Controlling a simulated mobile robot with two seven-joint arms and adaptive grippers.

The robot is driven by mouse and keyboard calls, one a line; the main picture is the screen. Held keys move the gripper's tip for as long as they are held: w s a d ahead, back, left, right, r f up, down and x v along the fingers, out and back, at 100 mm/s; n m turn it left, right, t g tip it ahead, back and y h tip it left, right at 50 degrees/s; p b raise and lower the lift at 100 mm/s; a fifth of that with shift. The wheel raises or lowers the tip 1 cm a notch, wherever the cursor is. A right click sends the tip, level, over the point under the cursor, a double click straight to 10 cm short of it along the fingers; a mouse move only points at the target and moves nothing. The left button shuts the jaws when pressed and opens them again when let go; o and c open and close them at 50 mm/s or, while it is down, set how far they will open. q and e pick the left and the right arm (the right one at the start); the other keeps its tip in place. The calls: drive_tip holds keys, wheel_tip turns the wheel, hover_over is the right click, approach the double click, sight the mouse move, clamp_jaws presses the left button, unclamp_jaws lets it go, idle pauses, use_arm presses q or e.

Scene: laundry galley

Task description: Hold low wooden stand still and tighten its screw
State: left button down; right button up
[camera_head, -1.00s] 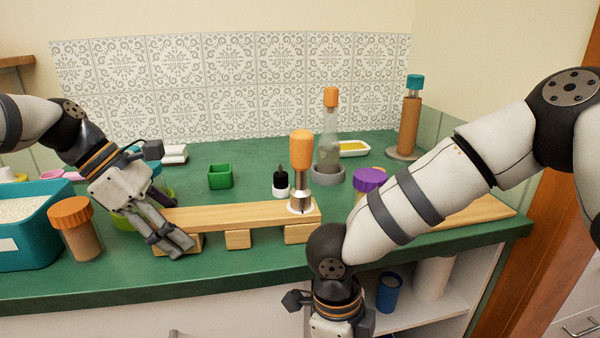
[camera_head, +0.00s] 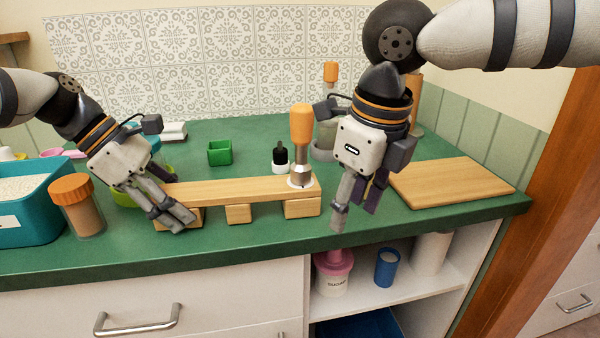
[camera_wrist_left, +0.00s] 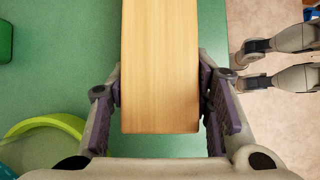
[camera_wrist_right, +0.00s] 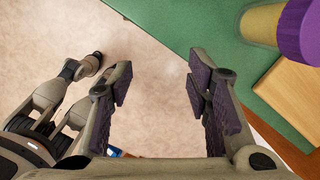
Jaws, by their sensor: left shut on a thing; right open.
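The low wooden stand (camera_head: 238,190) is a long light plank on several short blocks, lying on the green counter. My left gripper (camera_head: 180,216) is shut on its left end; in the left wrist view the fingers press both sides of the plank (camera_wrist_left: 160,65). A screwdriver (camera_head: 302,130) with an orange handle and metal shank stands upright at the stand's right end, on a pale round disc. The screw itself is hidden beneath it. My right gripper (camera_head: 352,212) is open and empty, pointing down at the counter's front edge, right of the screwdriver.
A wooden board (camera_head: 450,183) lies at the right. A green box (camera_head: 220,152) and a small black-capped bottle (camera_head: 280,157) stand behind the stand. An orange-lidded jar (camera_head: 77,204) and teal bin (camera_head: 30,215) are at the left. A purple lid (camera_wrist_right: 302,32) shows in the right wrist view.

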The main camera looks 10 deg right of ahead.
sight(310, 122)
drive_tip(key=w+a+r+m+t+y, duration=0.1)
drive_tip(key=w+r+t+y, duration=0.1)
drive_tip(key=r, duration=0.6)
drive_tip(key=w+a+r+t+y, duration=0.1)
drive_tip(key=w+r+t, duration=0.1)
drive_tip(key=r, duration=0.6)
drive_tip(key=x, duration=0.9)
drive_tip(key=shift+r, duration=0.1)
clamp_jaws()
